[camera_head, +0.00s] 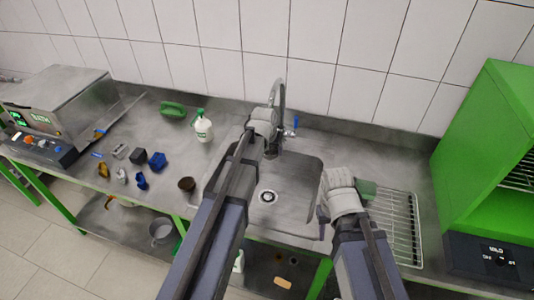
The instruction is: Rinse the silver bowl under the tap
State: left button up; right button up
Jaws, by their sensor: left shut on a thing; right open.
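My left gripper (271,148) is over the back of the sink (306,172), in front of the tap (281,98). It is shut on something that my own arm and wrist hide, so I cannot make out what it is. My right gripper (352,186) is open near the sink's right edge, beside the wire rack; its fingers are hard to see. A silver bowl-like vessel (160,232) stands on the lower shelf at the left. I cannot tell whether it is the task's silver bowl. No bowl shows in the visible part of the sink.
A white bottle (203,128), a green item (173,109) and a brown cup (187,184) stand left of the sink. Several small parts lie near the bath machine (58,108). A wire rack (400,225) and a green oven (480,150) are at right.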

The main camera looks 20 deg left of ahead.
pick_arm(q)
jog(key=shift+a, duration=0.1)
dwell(0.4)
jog(key=shift+a, duration=0.45)
jog(key=shift+d, duration=0.2)
jog(key=shift+d, duration=0.45)
dwell(0.3)
jog(key=s, duration=0.8)
jog(key=shift+d, duration=0.25)
dwell(1.5)
